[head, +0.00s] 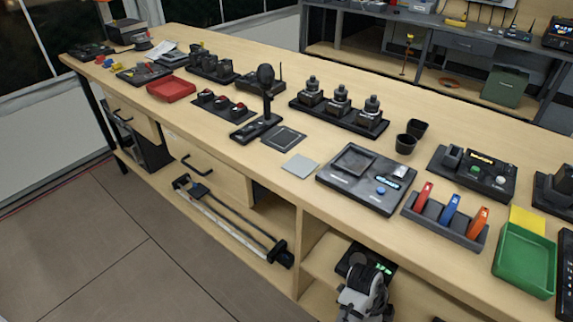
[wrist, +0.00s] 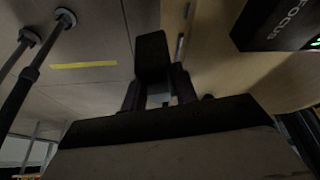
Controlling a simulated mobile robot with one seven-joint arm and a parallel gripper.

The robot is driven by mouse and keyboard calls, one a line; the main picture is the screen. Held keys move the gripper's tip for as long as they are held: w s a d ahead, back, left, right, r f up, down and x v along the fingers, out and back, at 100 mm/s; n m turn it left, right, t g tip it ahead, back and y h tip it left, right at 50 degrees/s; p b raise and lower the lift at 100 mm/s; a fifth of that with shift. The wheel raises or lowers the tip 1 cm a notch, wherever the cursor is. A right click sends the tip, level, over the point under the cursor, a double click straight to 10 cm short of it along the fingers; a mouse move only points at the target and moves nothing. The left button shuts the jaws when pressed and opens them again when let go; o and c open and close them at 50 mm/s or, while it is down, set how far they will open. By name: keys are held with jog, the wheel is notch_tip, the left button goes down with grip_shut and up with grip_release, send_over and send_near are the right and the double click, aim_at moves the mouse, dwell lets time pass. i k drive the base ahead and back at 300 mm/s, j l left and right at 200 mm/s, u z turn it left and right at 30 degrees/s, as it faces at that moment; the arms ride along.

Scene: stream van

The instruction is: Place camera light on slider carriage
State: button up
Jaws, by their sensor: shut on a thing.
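My gripper (wrist: 154,88) is shut on a small black block in the wrist view, which looks like the camera light (wrist: 151,52). The block sticks out beyond the fingertips. In the head view my gripper (head: 364,286) is low in front of the bench, at the open shelf bay; the held block is hard to make out there. What looks like the slider (head: 235,225), with long rails and dark end pieces, lies on the lower shelf to the left. A small dark block (head: 199,190) near its far end may be the carriage. The block and slider are apart.
A dark box marked FOCUS (wrist: 275,22) with green lights is close at upper right in the wrist view. The bench top (head: 240,165) holds many devices, a red tray (head: 171,89) and a green tray (head: 525,258). Drawer handles stick out above the slider. The floor (head: 100,255) at left is clear.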

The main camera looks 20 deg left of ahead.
aim_at(202, 192)
jog(key=i+j+u, duration=0.1)
jog(key=j+u, duration=0.25)
jog(key=i+j+u, duration=0.1)
jog(key=u, duration=0.2)
jog(key=i+j+u, duration=0.6)
jog(key=i, duration=0.15)
jog(key=i+l, duration=0.1)
jog(key=i, duration=0.9)
jog(key=j+u, duration=0.05)
